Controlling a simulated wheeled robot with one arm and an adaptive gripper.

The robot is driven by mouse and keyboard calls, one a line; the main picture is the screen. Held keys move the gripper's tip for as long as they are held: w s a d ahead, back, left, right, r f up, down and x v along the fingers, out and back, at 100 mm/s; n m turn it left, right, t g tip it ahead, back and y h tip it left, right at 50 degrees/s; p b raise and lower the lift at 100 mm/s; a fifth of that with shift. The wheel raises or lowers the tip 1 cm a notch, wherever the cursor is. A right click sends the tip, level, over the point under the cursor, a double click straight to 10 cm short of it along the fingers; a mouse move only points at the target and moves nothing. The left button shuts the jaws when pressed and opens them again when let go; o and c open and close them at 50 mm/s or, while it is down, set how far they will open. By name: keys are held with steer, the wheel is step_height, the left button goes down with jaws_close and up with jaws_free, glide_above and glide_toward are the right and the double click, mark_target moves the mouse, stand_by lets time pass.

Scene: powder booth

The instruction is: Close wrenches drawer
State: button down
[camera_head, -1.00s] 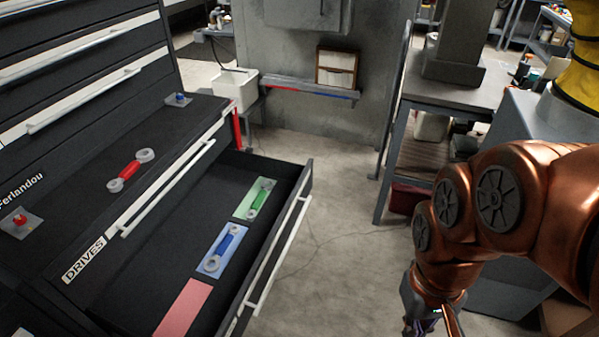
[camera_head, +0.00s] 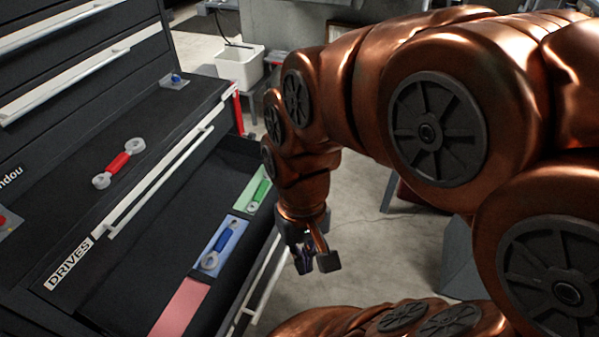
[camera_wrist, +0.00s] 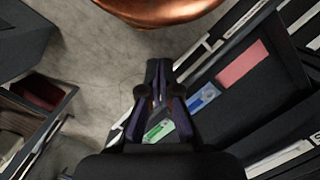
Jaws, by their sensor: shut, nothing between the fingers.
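The open drawer (camera_head: 160,245) is pulled out of the black cabinet. In it are a green pad with a green wrench (camera_head: 260,192), a blue pad with a blue wrench (camera_head: 219,248) and an empty pink pad (camera_head: 183,306). A wrench with a red handle (camera_head: 119,163) lies on the ledge above the drawer. The drawer's long front handle (camera_head: 264,286) is partly hidden by my arm. My gripper (camera_head: 318,264) points down just right of the drawer front, shut and empty. In the wrist view, my gripper (camera_wrist: 157,70) overlaps the drawer's edge; I cannot tell whether it touches.
More drawers with white handles (camera_head: 70,67) rise at the left, above a ledge with a blue knob (camera_head: 175,79). A white bin (camera_head: 240,67) stands behind the cabinet. Concrete floor (camera_head: 420,250) is open to the right. A dark red box (camera_wrist: 42,91) shows in the wrist view.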

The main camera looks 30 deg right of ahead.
steer(key=w+d+f+m+t+y+b, duration=0.2)
steer(key=w+d+f+m+b, duration=0.25)
steer(key=w+m, duration=0.35)
steer(key=w+d+f+m+t+y+b, duration=0.1)
steer(key=w+d+f+m+y+b, duration=0.35)
steer(key=w, duration=0.45)
steer(key=w+d+f+m+t+h+b, duration=0.1)
steer(key=w+d+f+m+t+b, duration=0.1)
steer(key=d+m, duration=0.45)
steer(key=w+d+f+m+t+b, duration=0.1)
steer(key=d+f+m+t+b, duration=0.15)
steer(key=d, duration=0.75)
steer(key=w+d+f+m+t+h+b, duration=0.1)
steer(key=w+d+f+m+t, duration=0.15)
steer(key=d+m, duration=0.4)
steer(key=w+a+f+n+g, duration=0.1)
steer(key=w+a+f, duration=0.3)
steer(key=w+f, duration=0.3)
steer(key=shift+w+a+b, duration=0.3)
steer(key=shift+w+b, duration=0.15)
steer(key=shift+w, duration=0.35)
steer(key=shift+f, duration=0.1)
